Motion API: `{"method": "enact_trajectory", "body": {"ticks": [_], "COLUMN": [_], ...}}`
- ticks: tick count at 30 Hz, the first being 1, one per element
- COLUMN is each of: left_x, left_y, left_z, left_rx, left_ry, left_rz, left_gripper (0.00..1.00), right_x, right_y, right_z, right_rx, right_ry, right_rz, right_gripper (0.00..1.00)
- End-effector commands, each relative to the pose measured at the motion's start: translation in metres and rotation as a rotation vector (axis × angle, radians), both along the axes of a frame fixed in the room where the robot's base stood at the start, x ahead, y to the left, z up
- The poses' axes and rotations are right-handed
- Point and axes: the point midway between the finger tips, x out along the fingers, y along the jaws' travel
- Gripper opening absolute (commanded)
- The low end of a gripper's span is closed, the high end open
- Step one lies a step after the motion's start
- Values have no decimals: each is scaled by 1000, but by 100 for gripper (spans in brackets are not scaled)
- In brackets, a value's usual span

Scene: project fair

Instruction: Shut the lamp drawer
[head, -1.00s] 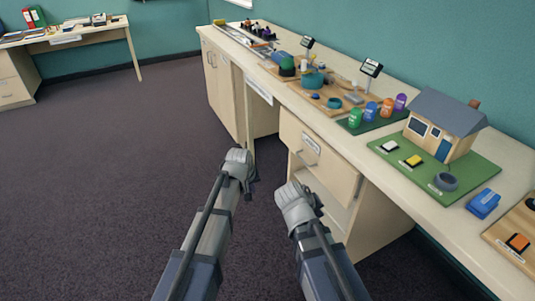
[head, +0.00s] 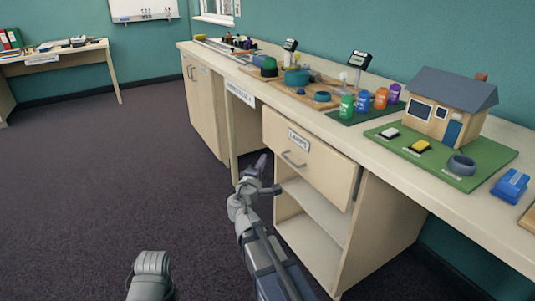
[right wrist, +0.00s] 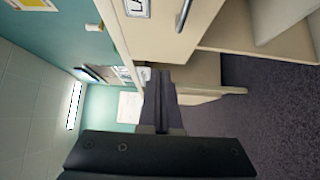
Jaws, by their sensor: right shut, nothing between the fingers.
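The lamp drawer (head: 325,172) is a pale wood front with a "LAMPS" label and a metal bar handle (head: 293,160), under the counter right of the middle in the head view. Its front stands a little proud of the cabinet, with a dark edge at its right side. In the right wrist view the drawer front (right wrist: 160,30) fills the top middle, with its handle (right wrist: 184,14). My right gripper (head: 262,168) is shut and empty, to the left of the drawer front and apart from it. My left wrist (head: 150,275) shows at the bottom; its fingers are hidden.
Open shelves (head: 312,215) lie below the drawer. The counter (head: 420,190) above carries a model house (head: 450,105) on a green board, coloured jars and other exhibits. A label plate (head: 240,93) hangs on the counter's edge farther left. The carpet to the left is clear.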

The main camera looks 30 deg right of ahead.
Motion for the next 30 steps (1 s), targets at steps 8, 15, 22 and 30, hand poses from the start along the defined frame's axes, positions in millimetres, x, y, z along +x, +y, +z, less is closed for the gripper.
{"method": "enact_trajectory", "body": {"ticks": [8, 15, 22, 30], "left_x": [1, 1, 1, 1], "left_y": [0, 0, 0, 0], "left_z": [0, 0, 0, 0], "left_rx": [0, -1, -1, -1], "left_ry": [-1, -2, -2, -2], "left_rz": [1, 2, 2, 2], "left_gripper": [0, 0, 0, 0], "right_x": [41, 77, 75, 75], "right_y": [-34, -64, -93, -102], "right_z": [0, 0, 0, 0], "right_rx": [1, 2, 3, 3], "right_ry": [0, -1, 0, 0], "right_rz": [-4, -2, -3, -2], "right_gripper": [0, 0, 0, 0]}}
